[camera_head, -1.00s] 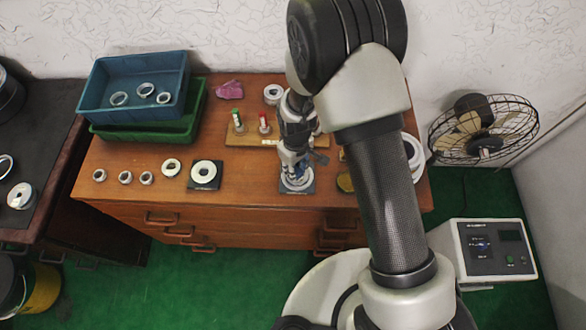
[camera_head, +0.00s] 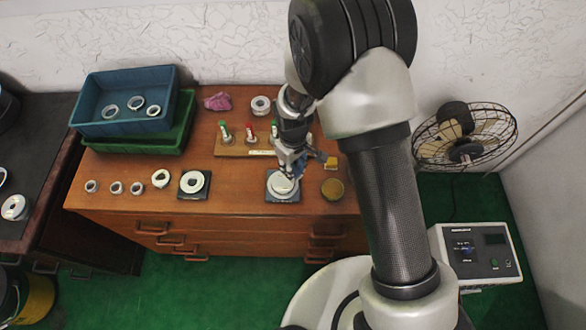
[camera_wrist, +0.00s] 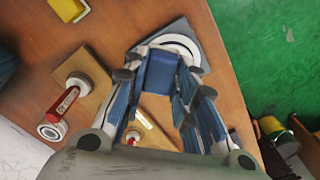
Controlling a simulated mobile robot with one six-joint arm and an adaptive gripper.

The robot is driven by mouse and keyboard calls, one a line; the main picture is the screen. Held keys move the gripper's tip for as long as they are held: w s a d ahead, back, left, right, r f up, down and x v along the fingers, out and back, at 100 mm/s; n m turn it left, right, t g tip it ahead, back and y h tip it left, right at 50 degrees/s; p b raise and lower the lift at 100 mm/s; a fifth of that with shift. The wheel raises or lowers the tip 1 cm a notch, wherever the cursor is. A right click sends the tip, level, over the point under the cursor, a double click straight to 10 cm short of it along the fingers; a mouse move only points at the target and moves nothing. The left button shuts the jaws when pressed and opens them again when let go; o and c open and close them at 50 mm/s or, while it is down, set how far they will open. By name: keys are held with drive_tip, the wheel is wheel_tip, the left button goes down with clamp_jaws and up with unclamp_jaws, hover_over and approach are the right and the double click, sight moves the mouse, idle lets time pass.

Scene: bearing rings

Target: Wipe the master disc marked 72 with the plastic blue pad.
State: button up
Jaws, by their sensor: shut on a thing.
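My gripper (camera_head: 290,164) is shut on the blue pad (camera_wrist: 158,72), which sits between the fingers in the wrist view. Another pale disc (camera_head: 195,182) lies on a second dark mat to the left. The markings on the discs are too small to read, so I cannot tell which is 72.
A brass-coloured round piece (camera_head: 332,189) and a yellow block (camera_head: 331,163) are to the right. Several small rings are at the left front, near stacked blue (camera_head: 95,127) and green bins.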

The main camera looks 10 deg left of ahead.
drive_tip(key=shift+r+p, duration=0.65)
drive_tip(key=shift+r, duration=0.7)
